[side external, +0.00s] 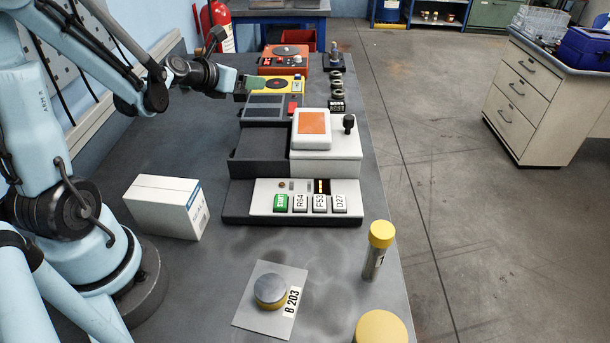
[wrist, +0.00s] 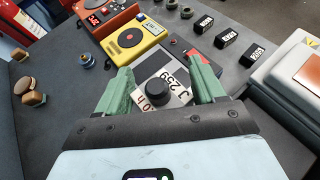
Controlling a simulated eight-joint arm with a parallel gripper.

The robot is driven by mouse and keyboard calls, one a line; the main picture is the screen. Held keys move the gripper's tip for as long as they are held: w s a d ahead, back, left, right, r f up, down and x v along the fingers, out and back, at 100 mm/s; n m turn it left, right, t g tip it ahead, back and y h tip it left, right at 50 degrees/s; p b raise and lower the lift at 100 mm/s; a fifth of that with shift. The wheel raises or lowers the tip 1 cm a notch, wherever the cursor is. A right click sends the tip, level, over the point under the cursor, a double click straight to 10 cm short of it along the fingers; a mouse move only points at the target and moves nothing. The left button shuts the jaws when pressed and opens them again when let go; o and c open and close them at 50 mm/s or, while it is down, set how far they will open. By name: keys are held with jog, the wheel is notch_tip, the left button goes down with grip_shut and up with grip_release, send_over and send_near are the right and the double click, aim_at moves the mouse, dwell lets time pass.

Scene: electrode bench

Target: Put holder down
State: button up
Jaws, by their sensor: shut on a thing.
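The holder (wrist: 158,93) in the wrist view has a round black knob and white labels, one reading "J 259". It sits between the two green fingers of my gripper (wrist: 165,78), which is shut on it. In the side external view, my gripper (side external: 252,82) reaches in from the left, close to the yellow unit (side external: 276,84) with a black disc. The holder is not clearly made out there. A dark grey surface shows just beyond the holder in the wrist view; I cannot tell whether they touch.
A red unit (side external: 285,60) stands behind the yellow one. A dark panelled box (side external: 273,108) and a white unit with an orange top (side external: 312,128) stand nearer. A white carton (side external: 165,206) and yellow-capped tube (side external: 378,250) stand in front. Small labelled black blocks (wrist: 203,25) line the right.

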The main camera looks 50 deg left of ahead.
jog(key=shift+a, duration=0.1)
jog(key=a+f, duration=0.2)
jog(key=a, duration=0.1)
jog(key=s+a+f, duration=0.1)
jog(key=a+f, duration=0.1)
jog(key=a, duration=0.2)
jog(key=a+f, duration=0.3)
jog(key=a, duration=0.1)
jog(key=shift+s+a, duration=0.25)
jog(key=shift+s, duration=0.05)
jog(key=shift+f, duration=1.85)
jog(key=shift+f, duration=0.15)
jog(key=o, duration=1.7)
jog(key=v, duration=0.6)
jog(key=shift+s, duration=0.1)
jog(key=shift+s+d+r, duration=0.2)
jog(key=shift+s+r, duration=0.1)
jog(key=shift+s, duration=0.3)
jog(key=shift+c, duration=0.9)
